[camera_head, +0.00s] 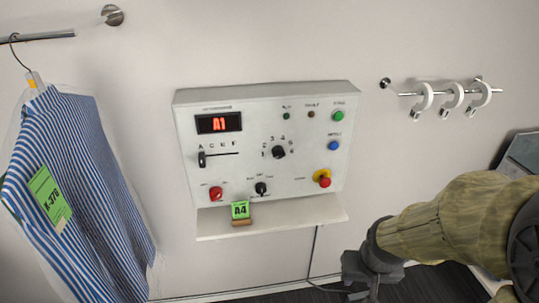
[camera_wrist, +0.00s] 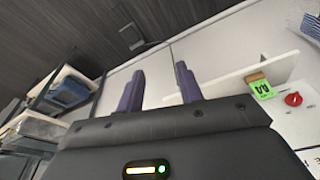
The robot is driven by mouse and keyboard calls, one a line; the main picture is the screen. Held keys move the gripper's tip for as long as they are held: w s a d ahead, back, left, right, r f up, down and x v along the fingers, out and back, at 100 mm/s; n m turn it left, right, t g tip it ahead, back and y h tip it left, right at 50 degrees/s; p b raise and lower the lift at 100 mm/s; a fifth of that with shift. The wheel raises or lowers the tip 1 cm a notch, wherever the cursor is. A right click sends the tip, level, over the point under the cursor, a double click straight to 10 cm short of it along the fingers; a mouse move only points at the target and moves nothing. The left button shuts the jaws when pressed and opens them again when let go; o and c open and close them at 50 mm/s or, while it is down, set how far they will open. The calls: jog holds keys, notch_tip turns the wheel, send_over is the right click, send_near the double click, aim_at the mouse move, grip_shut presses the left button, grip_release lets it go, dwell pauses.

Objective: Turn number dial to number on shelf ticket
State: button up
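The number dial (camera_head: 278,152) is a black knob on the white control box (camera_head: 327,101) on the wall, with small numbers around it; its pointer is too small to read. The display (camera_head: 218,123) above left shows A1 in red. The green shelf ticket (camera_head: 240,210) reads A4 and stands on the white shelf (camera_head: 300,216) under the box; it also shows in the wrist view (camera_wrist: 263,88). My gripper (camera_head: 364,278) is low and right of the shelf, apart from the dial. In the wrist view my gripper (camera_wrist: 159,82) has its two fingers apart with nothing between them.
A letter slider (camera_head: 202,160), red knob (camera_head: 216,193), black knob (camera_head: 261,189), red-and-yellow stop button (camera_head: 323,179), and green (camera_head: 338,116) and blue (camera_head: 334,145) buttons surround the dial. A striped shirt (camera_head: 80,190) hangs left. White hooks (camera_head: 453,97) hang on a rail at right.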

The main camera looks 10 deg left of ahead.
jog(key=shift+s, duration=0.1)
jog(key=o, duration=0.3)
jog(key=shift+o, duration=0.9)
jog(key=shift+w, duration=0.35)
jog(key=w+n+t+y+b, duration=0.25)
jog(key=w+n+t, duration=0.75)
jog(key=w, duration=0.9)
jog(key=w+a+r+n+y+b, duration=0.1)
jog(key=a+n+y, duration=0.3)
jog(key=n, duration=0.4)
jog(key=w+a+r+n+t+y+b, duration=0.1)
jog(key=w+a+r+n+y, duration=0.2)
jog(key=a+n+y, duration=0.2)
jog(key=n, duration=0.2)
jog(key=shift+w+a+n, duration=0.15)
jog(key=shift+n, duration=0.25)
jog(key=shift+w+r, duration=0.1)
jog(key=shift+w, duration=0.1)
